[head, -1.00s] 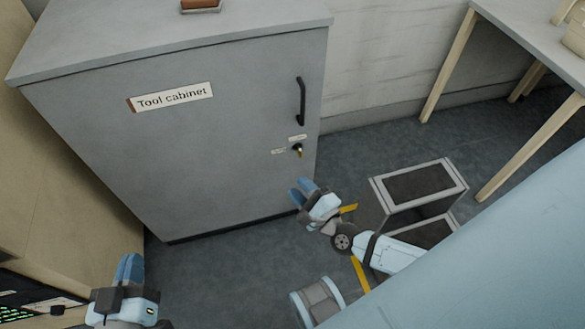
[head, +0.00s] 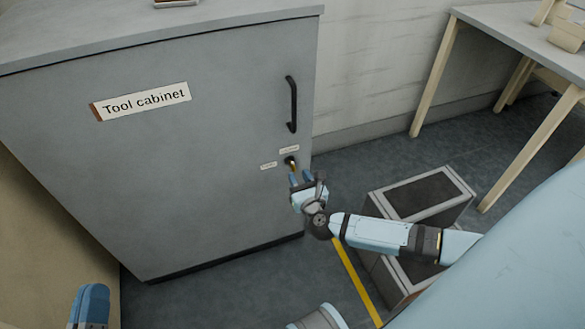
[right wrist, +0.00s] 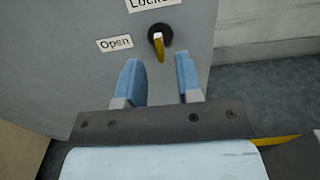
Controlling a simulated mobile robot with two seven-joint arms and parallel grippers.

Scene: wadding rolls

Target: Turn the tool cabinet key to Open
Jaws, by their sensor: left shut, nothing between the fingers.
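The grey tool cabinet (head: 200,170) stands ahead with its door shut. Its yellow key (right wrist: 158,46) sits in a dark round lock and points roughly straight down, under the "Locked" label (right wrist: 152,3). The "Open" label (right wrist: 115,43) is to the left of the lock. In the head view the key (head: 293,164) is just above my right gripper (head: 302,176). My right gripper, also in the right wrist view (right wrist: 160,82), is open and empty, its fingers below and either side of the key, apart from it. My left gripper (head: 92,292) is shut and empty at the lower left.
A black handle (head: 291,104) is on the door above the lock. A grey step stool (head: 423,195) stands right of the cabinet under my right arm. A pale table (head: 510,30) is at the upper right. Floor is clear before the cabinet.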

